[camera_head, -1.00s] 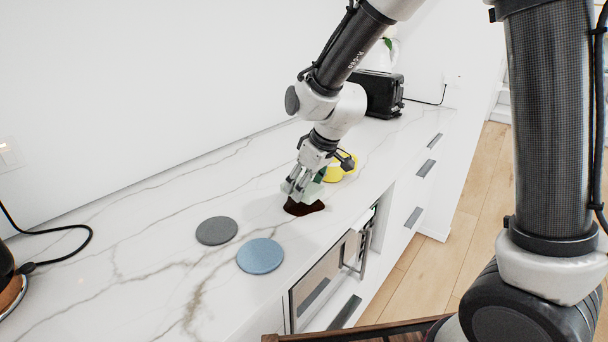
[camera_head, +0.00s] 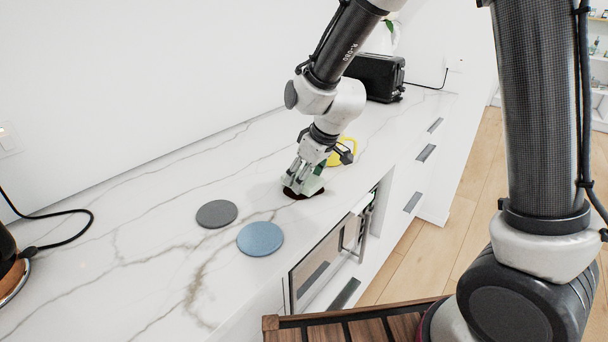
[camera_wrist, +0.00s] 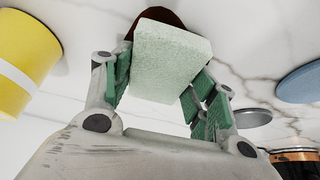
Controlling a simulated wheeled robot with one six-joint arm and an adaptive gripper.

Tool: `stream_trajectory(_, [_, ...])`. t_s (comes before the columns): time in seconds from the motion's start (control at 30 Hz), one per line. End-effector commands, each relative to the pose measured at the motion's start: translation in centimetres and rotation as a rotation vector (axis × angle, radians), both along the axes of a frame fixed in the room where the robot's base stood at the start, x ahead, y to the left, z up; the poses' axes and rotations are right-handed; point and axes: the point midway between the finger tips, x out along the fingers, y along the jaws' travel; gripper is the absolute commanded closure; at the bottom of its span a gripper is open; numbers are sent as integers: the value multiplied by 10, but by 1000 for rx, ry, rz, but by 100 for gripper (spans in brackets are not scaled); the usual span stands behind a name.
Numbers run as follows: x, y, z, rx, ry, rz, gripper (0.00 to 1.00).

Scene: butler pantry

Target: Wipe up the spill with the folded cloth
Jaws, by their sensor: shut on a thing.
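My gripper (camera_head: 303,182) is shut on the folded cloth, a pale green block that shows clearly between the green finger pads in the wrist view (camera_wrist: 172,62). In the head view the cloth (camera_head: 312,186) is low over the counter at the spill. The spill (camera_head: 292,194) is a dark red-brown patch on the white marble counter, mostly hidden under the cloth and gripper. In the wrist view part of the spill (camera_wrist: 158,15) shows beyond the cloth. I cannot tell whether the cloth touches the counter.
A grey disc (camera_head: 216,213) and a blue disc (camera_head: 260,238) lie on the counter, left of and nearer than the spill. A yellow object (camera_head: 345,150) stands just behind my gripper. A black toaster (camera_head: 376,77) is further back. The counter's front edge is close on the right.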

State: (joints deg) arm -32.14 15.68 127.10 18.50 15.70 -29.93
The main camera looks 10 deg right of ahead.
Motion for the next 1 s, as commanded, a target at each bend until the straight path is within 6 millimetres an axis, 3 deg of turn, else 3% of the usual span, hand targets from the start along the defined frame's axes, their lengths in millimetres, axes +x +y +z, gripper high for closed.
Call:
stream_trajectory(0.57, [1,-1,-8,0,0,0,66])
stream_trajectory(1.0, [14,-14,-8,0,0,0,66])
